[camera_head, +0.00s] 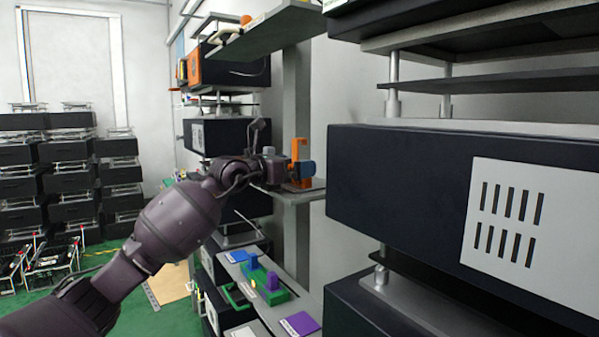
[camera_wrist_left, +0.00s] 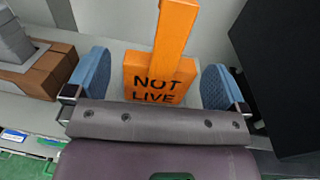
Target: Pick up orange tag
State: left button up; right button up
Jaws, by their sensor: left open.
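The orange tag (camera_head: 298,148) stands on a small grey shelf beside the post in the head view. In the left wrist view the tag (camera_wrist_left: 158,75) is an upright orange block with a tall bar and the black words "NOT LIVE". My left gripper (camera_wrist_left: 157,88) is open, with one blue finger pad on each side of the tag. Clear gaps show between the pads and the tag. In the head view my left gripper (camera_head: 303,172) is at the tag's base and hides part of it. My right gripper is not in view.
In the left wrist view a brown block with a grey top (camera_wrist_left: 38,68) sits left of the gripper. A black cabinet (camera_head: 395,185) stands close to the right. Below is a bench with a green fixture (camera_head: 262,288) and a purple plate (camera_head: 299,324).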

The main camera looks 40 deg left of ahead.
pick_arm(q)
jog(key=shift+x, duration=0.95)
jog(key=shift+c, duration=0.5)
jog(key=c, duration=0.8)
